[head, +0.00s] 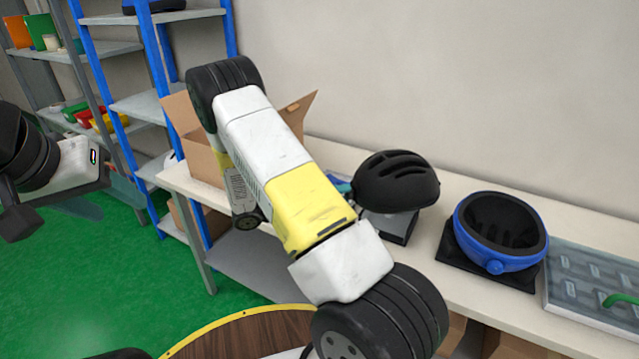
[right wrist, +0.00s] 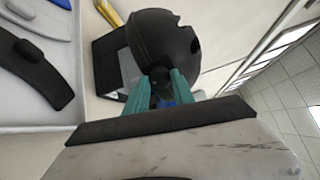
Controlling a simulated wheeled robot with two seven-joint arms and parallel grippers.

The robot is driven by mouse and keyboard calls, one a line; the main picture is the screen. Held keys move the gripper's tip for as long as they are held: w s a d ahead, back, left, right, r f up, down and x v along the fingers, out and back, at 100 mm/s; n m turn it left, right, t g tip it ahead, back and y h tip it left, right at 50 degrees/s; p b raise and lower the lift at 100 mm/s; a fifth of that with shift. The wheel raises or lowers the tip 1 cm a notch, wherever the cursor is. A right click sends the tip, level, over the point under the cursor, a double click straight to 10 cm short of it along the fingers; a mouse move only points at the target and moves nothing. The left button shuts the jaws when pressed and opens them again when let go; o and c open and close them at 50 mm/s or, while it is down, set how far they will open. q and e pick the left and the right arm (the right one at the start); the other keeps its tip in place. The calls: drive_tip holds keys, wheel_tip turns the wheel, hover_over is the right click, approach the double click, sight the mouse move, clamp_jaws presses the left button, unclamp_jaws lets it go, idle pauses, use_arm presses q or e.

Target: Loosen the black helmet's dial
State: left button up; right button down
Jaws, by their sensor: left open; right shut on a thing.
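The black helmet (head: 397,180) sits dome up on a dark stand (head: 398,225) on the table. In the right wrist view, the helmet (right wrist: 165,38) fills the upper middle, and its small dark round dial (right wrist: 159,77) lies between the teal fingertips. My right gripper (right wrist: 160,82) is shut on the dial; a bit of blue shows between the fingers. In the head view, only a teal part of my right gripper (head: 341,184) shows at the helmet's left side, behind my arm. My left gripper (head: 108,200) is open and empty over the green floor, away from the table.
A blue helmet (head: 468,222) lies open side up on a black base, right of the black helmet. A tray (head: 590,318) with pads stands farther right. A cardboard box (head: 204,158) is at the table's left end. Blue-framed shelves (head: 142,105) stand behind.

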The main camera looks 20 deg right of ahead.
idle(0.4)
drive_tip(key=c, duration=1.1)
unclamp_jaws()
drive_tip(key=shift+o, duration=0.2)
drive_tip(key=shift+a, duration=0.15)
drive_tip(key=a, duration=0.7)
drive_tip(key=shift+w+a, duration=0.3)
drive_tip(key=shift+w, duration=0.05)
